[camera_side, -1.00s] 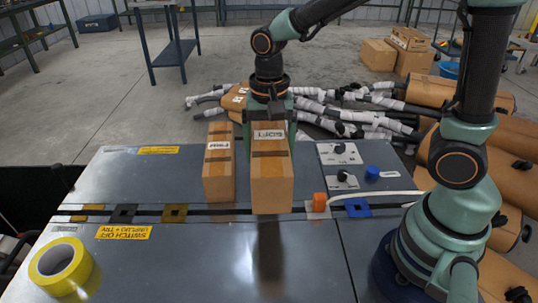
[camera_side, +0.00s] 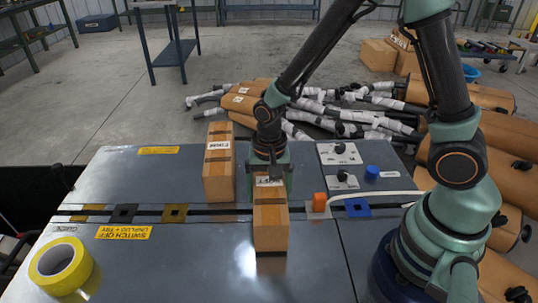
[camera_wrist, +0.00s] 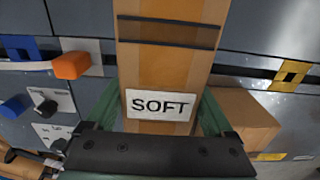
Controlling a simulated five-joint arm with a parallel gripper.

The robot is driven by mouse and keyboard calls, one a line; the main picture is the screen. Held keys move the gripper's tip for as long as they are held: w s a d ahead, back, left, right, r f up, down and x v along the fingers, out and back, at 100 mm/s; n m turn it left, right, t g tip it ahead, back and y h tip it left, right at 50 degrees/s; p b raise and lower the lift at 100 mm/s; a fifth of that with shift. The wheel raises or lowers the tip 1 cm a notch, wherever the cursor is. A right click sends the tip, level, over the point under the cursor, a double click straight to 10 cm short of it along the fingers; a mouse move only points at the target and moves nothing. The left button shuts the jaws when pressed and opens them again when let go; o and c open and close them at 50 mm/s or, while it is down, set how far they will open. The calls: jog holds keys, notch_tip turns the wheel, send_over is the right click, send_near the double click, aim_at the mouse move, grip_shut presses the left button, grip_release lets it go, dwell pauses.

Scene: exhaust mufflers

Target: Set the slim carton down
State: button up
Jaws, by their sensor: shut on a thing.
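The slim carton (camera_side: 270,228) is a brown box with dark bands, held upright by my gripper (camera_side: 269,172) in the side view. In the wrist view the carton (camera_wrist: 165,68) carries a white label reading "SOFT", with a green finger on each side of it. My gripper is shut on its upper part. The carton's lower end is over the front part of the grey bench (camera_side: 190,268), in front of the dark slot. Its base looks at or very near the bench top; I cannot tell whether it touches.
Another taped carton (camera_side: 218,165) stands upright to the left, behind the slot; it also shows in the wrist view (camera_wrist: 240,122). An orange block (camera_side: 320,201) and a blue knob (camera_side: 371,173) are to the right. A yellow tape roll (camera_side: 60,266) lies front left. Bare bench lies between.

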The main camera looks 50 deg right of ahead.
jog(key=shift+f, duration=0.35)
jog(key=o, duration=1.4)
jog(key=shift+f, duration=0.1)
jog(key=shift+o, duration=0.2)
notch_tip(320, 180, up, 13)
jog(key=shift+r, duration=0.1)
jog(key=s+d+r+n+t, duration=0.5)
jog(key=d+r+n, duration=0.2)
jog(key=r+n, duration=0.2)
jog(key=shift+d+r+t, duration=0.2)
jog(key=shift+r+t, duration=0.05)
jog(key=shift+t, duration=0.05)
